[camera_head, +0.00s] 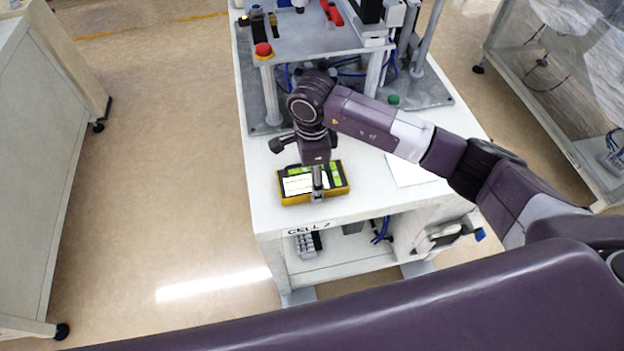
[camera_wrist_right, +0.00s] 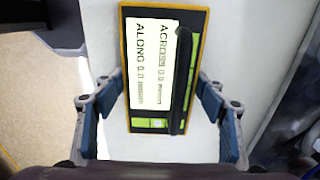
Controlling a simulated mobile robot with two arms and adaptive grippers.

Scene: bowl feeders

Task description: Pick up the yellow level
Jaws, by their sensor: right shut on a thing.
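The yellow level (camera_head: 298,185) is at the front of the white bench in the head view, with a yellow edge, black and green parts and a white display. In the right wrist view the level (camera_wrist_right: 155,65) lies between the fingers, and its display reads ACROSS and ALONG. My right gripper (camera_head: 317,187) comes down over it from above and is shut on it; it also shows in the wrist view (camera_wrist_right: 160,130). The fingers hide part of the level. I cannot tell whether it touches the bench top. My left gripper is out of view.
The white bench (camera_head: 262,200) carries a CELL label on its front edge. Behind the level stands a metal-framed machine with a red button (camera_head: 263,49). A white sheet (camera_head: 410,170) lies to the right. Open floor lies left of the bench.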

